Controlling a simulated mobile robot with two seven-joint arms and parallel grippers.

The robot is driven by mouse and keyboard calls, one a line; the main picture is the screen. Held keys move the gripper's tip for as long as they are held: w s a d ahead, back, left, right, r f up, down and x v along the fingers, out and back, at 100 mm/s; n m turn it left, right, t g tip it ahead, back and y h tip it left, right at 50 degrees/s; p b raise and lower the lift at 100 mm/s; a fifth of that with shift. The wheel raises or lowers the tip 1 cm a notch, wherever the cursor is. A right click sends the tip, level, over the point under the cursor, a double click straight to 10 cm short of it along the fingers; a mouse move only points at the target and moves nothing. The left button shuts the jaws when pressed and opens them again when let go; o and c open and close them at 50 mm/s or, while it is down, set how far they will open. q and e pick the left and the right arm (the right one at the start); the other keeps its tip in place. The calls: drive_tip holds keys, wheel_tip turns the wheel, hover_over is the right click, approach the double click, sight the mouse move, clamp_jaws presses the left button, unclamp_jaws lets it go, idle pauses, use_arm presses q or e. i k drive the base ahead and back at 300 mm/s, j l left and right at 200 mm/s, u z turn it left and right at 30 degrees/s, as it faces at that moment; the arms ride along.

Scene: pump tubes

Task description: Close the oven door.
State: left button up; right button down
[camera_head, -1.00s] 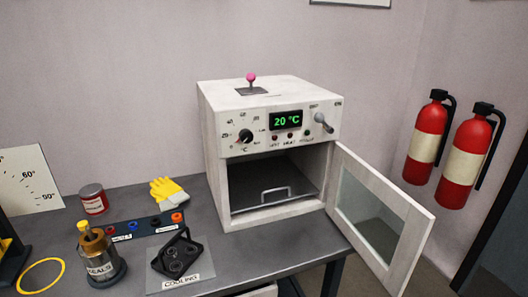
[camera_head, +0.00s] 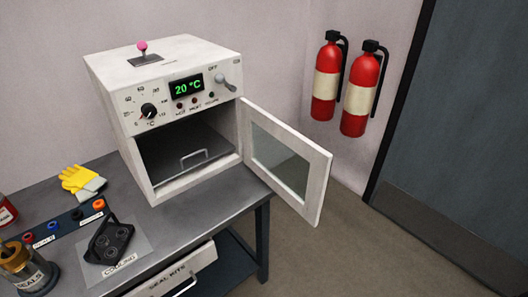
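The white oven (camera_head: 170,110) stands on the grey table, with its display reading 20 °C. Its door (camera_head: 287,158), a white frame around a glass pane, is hinged at the right side of the opening and stands wide open, reaching out past the table's right edge. Inside the oven lies a dark tray with a metal handle (camera_head: 194,158). Neither of my grippers shows in the head view.
The grey table (camera_head: 225,204) has a drawer marked SEAL KITS (camera_head: 172,276) below. Yellow gloves (camera_head: 82,182), a COOLING plate (camera_head: 128,262) and a SEALS can (camera_head: 22,264) are at left. Fire extinguishers (camera_head: 362,90) hang at right. The floor (camera_head: 350,245) right of the table is clear.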

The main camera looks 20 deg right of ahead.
sight(321, 161)
drive_tip(key=l+u, duration=0.7)
drive_tip(key=k+l+u, duration=0.1)
drive_tip(key=l+u, duration=0.2)
drive_tip(key=l, duration=0.5)
drive_tip(key=k+l, duration=0.1)
drive_tip(key=l, duration=0.8)
drive_tip(key=k+l+u, duration=0.1)
drive_tip(key=l, duration=0.35)
drive_tip(key=k+l, duration=0.1)
drive_tip(key=l, duration=0.35)
drive_tip(key=i+u, duration=0.1)
